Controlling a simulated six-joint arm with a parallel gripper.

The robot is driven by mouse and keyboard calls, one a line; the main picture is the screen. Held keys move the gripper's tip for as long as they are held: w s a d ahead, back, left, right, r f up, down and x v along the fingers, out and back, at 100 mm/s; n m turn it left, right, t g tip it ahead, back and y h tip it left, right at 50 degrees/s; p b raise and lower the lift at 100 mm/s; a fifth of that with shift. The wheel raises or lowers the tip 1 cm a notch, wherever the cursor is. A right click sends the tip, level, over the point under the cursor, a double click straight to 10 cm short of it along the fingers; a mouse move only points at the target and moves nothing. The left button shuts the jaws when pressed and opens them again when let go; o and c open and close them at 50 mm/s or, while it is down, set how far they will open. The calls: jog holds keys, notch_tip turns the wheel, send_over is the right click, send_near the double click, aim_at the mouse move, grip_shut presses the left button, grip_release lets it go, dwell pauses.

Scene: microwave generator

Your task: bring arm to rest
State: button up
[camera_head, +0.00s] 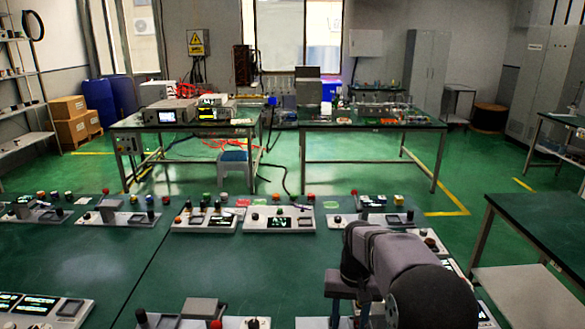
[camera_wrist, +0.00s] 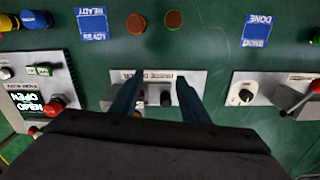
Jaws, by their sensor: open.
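My gripper (camera_wrist: 157,90) shows in the wrist view as two dark blue-black fingers spread apart, with nothing between the tips. It is over the green table (camera_wrist: 215,50), in front of a light panel (camera_wrist: 190,80) with a dark knob, partly hidden by the fingers. In the head view my arm (camera_head: 395,260) reaches over the right front part of the green table (camera_head: 240,250); the fingertips are hard to make out there.
Control panels with knobs and buttons line the table's far edge, including one with a lit display (camera_head: 279,219). More panels (camera_head: 40,308) stand at the near edge. The table's middle is clear. Blue labels (camera_wrist: 92,24) and round red-brown buttons (camera_wrist: 174,20) lie near the gripper.

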jog(key=s+d+f+n, duration=0.1)
jog(key=s+f, duration=0.1)
jog(key=s, duration=2.2)
jog(key=shift+s+f+n, duration=0.25)
jog(key=shift+f+n, duration=0.05)
jog(key=shift+f, duration=0.05)
jog(key=shift+c, duration=0.4)
dwell(0.9)
